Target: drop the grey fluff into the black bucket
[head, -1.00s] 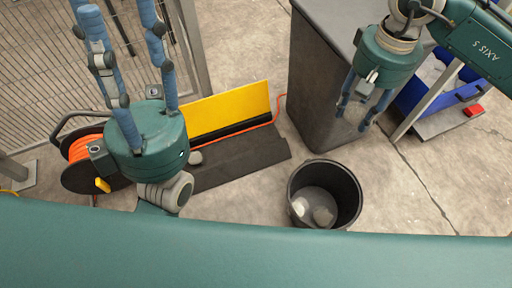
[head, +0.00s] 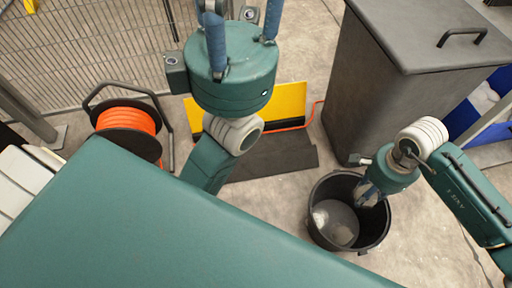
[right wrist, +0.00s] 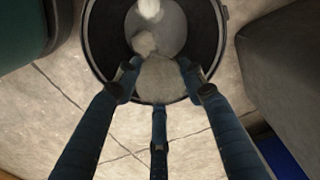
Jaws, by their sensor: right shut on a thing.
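The black bucket (head: 382,225) stands on the concrete floor in the head view, with a white clump and a greyer clump at its bottom. My right gripper (head: 367,193) is over the bucket's opening, pointing down. In the right wrist view its fingers are closed around a round lump of grey fluff (right wrist: 160,80). The bucket (right wrist: 92,38) shows behind the lump, which overlaps the rim in that view. My left gripper (head: 245,22) is raised at the top of the head view, its fingertips cut off by the frame, so its opening is unclear.
A tall grey bin (head: 385,95) stands behind the bucket. Blue crates (head: 468,115) are at the right. An orange cable reel (head: 128,122), a yellow board (head: 290,102) and a black mat (head: 275,160) are to the left, before a wire fence (head: 95,50).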

